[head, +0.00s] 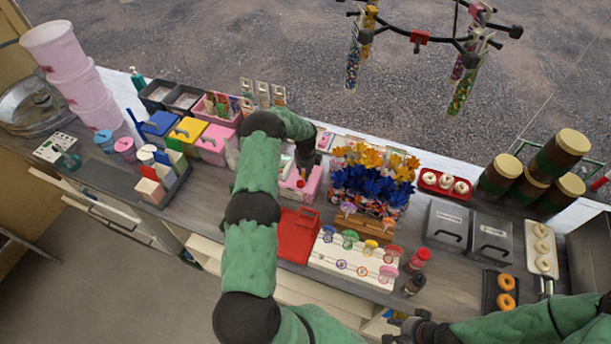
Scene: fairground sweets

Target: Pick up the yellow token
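I cannot make out a yellow token for certain. A small yellow-orange piece (370,247) shows among the lollipops on the white rack, but it is too small to identify. My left arm reaches over the counter and bends down at its far end. My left gripper (304,172) is over a pink box (291,193) behind the red case, partly hiding what is in it. Its fingers are too small to read. My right gripper (408,330) is low at the counter's front edge, dark and partly cut off by the frame, well apart from the left one.
A red case (298,235) and the white lollipop rack (325,259) stand in front of the pink box. Lidded boxes, including a yellow one (187,130), are at left. Metal bins (447,226) and jars (561,151) fill the right.

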